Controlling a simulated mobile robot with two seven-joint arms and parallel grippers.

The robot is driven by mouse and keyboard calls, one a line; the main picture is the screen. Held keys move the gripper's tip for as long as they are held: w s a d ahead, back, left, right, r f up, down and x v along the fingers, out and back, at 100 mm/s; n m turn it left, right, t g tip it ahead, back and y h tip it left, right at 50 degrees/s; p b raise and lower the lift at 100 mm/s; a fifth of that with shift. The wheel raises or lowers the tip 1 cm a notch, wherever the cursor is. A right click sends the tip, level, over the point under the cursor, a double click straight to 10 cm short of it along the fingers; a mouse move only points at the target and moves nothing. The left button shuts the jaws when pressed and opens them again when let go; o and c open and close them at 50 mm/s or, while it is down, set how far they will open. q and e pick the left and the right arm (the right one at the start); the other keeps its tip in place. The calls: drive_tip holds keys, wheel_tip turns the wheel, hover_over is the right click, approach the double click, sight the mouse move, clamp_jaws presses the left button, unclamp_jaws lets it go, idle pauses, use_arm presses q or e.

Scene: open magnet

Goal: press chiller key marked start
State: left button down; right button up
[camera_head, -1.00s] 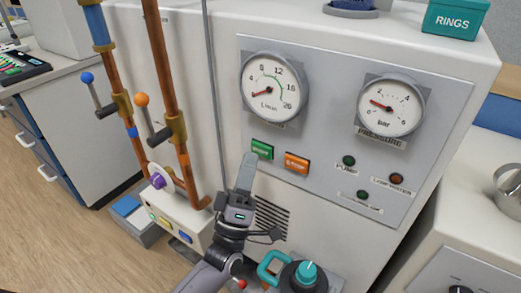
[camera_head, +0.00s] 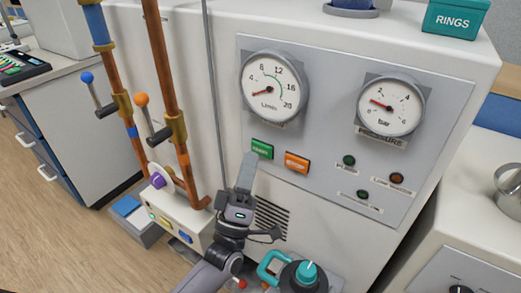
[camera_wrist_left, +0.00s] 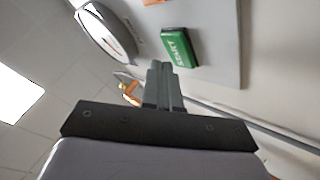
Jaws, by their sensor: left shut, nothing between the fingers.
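The green START key (camera_head: 262,149) is on the grey panel of the white chiller cabinet, left of an orange key (camera_head: 297,162). In the left wrist view the START key (camera_wrist_left: 180,47) shows its lettering. My left gripper (camera_head: 251,156) is shut and empty. Its tips are just below and left of the green key in the head view. In the left wrist view its fingers (camera_wrist_left: 158,66) end beside the key; I cannot tell whether they touch it. My right gripper is not in view.
A flow gauge (camera_head: 274,87) and a pressure gauge (camera_head: 391,106) sit above the keys. Copper pipes with a blue-knobbed lever (camera_head: 87,78) and an orange-knobbed lever (camera_head: 142,100) stand left. A teal-handled device (camera_head: 304,274) is below. A teal RINGS box (camera_head: 455,18) is on top.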

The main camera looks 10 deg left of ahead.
use_arm(q)
drive_tip(key=shift+w+d, duration=0.15)
drive_tip(key=shift+w, duration=0.2)
drive_tip(key=shift+w+b, duration=0.1)
drive_tip(key=shift+b, duration=0.2)
drive_tip(key=shift+w+d, duration=0.15)
drive_tip(key=shift+w, duration=0.15)
idle(0.4)
drive_tip(key=shift+s, duration=0.1)
drive_tip(key=shift+s+a, duration=0.3)
drive_tip(key=shift+s, duration=0.4)
drive_tip(key=shift+s+p, duration=0.1)
drive_tip(key=shift+p, duration=0.25)
drive_tip(key=s, duration=0.1)
drive_tip(key=s+a+p, duration=0.1)
drive_tip(key=s, duration=0.1)
drive_tip(key=s+p, duration=0.1)
drive_tip(key=shift+s+a, duration=0.25)
drive_tip(key=shift+a, duration=0.1)
